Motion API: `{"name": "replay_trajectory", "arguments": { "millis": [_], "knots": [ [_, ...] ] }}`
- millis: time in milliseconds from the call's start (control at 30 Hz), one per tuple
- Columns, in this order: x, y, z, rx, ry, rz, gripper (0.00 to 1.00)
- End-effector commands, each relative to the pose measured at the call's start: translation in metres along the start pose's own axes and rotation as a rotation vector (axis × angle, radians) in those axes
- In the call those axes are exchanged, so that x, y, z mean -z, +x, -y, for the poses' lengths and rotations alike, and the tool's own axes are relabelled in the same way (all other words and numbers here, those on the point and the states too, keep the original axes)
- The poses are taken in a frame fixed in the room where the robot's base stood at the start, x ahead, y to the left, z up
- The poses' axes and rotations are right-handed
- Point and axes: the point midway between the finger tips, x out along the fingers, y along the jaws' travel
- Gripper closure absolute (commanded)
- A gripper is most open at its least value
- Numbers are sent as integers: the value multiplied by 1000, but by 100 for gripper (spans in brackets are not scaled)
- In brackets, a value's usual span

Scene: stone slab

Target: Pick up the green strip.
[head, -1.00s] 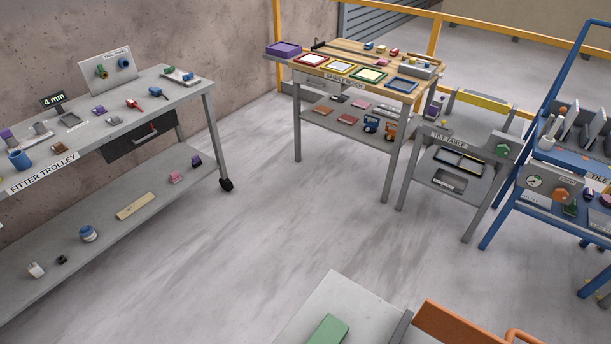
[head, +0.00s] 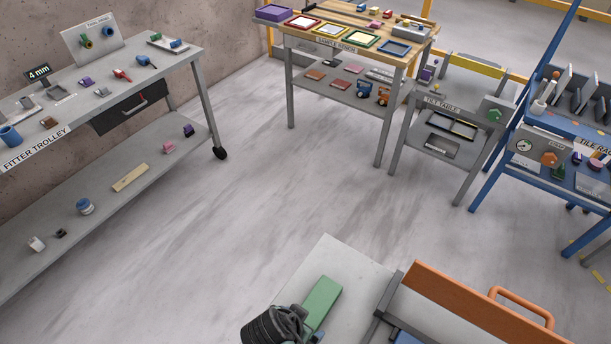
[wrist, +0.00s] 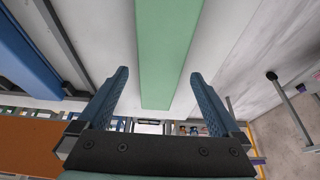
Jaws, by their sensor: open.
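The green strip (head: 322,300) lies on a pale slab top (head: 345,268) at the bottom of the head view. In the wrist view the strip (wrist: 168,50) runs down from the top edge, and its near end shows between my two blue fingers. My gripper (wrist: 159,75) is open, with a finger on each side of the strip and gaps between. I cannot tell its height above the strip. In the head view my dark wrist covers part of the strip's lower end, and the fingers are mostly hidden.
An orange board (head: 470,305) with a handle stands right of the slab, beyond a grey rail (head: 385,300). The fitter trolley (head: 110,150) is at left, the sample bench (head: 345,45) at the back, and the tilt table (head: 455,105) and blue tile rack (head: 560,180) at right. Open floor lies between.

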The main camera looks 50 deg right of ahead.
Motion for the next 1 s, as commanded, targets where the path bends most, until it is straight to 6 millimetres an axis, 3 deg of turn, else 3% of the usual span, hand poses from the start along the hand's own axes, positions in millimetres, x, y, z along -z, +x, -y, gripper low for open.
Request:
{"name": "replay_trajectory", "arguments": {
  "millis": [200, 500, 1000],
  "knots": [
    [0, 20, 0, -1, 1, 0, 0],
    [0, 23, 0, 0, 0, 0, 2],
    [0, 23, 0, 0, 0, 0, 92]
  ]
}}
